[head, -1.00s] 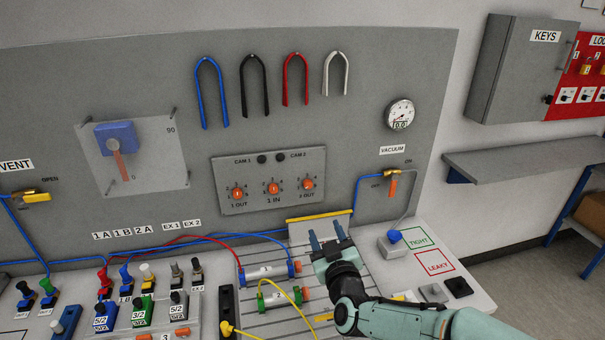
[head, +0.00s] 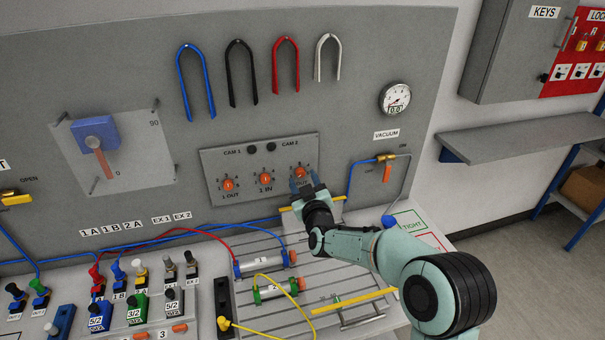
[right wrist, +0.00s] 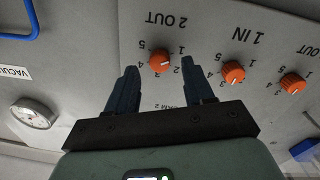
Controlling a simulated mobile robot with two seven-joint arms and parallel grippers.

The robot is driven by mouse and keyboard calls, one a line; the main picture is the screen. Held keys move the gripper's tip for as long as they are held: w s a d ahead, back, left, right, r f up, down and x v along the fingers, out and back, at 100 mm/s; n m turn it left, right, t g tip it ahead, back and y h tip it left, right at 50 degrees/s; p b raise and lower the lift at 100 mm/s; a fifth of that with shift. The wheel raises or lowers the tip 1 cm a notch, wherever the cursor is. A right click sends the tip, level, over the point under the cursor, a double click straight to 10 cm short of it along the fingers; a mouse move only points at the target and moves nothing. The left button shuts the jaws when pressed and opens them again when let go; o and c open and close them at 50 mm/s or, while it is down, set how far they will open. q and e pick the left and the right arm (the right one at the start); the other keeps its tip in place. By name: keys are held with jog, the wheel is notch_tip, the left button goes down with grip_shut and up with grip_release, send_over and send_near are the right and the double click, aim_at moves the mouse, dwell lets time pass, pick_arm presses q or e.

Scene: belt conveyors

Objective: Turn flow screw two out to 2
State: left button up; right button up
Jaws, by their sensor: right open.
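Flow screw two out is the orange knob at the right end of the grey panel with three knobs. It shows at my fingertips in the head view (head: 300,172), partly hidden. In the right wrist view, which is upside down, the 2 OUT knob (right wrist: 160,61) shows between the fingers, with numbers around it; its exact setting is hard to read. My right gripper (head: 302,182) is open, one finger to each side of the knob in the wrist view (right wrist: 158,72). I see no clear contact with the knob. My left gripper is not in view.
Beside it on the panel are the 1 IN knob (head: 265,178) and the 1 OUT knob (head: 228,185). The vacuum valve (head: 386,172) and gauge (head: 395,98) are to the right. Cylinders (head: 264,261) with hoses lie on the slotted bench below.

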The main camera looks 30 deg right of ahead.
aim_at(301, 173)
jog(key=shift+x, duration=1.15)
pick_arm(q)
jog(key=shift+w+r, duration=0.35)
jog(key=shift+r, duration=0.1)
pick_arm(e)
grip_shut()
jog(key=shift+s, duration=0.1)
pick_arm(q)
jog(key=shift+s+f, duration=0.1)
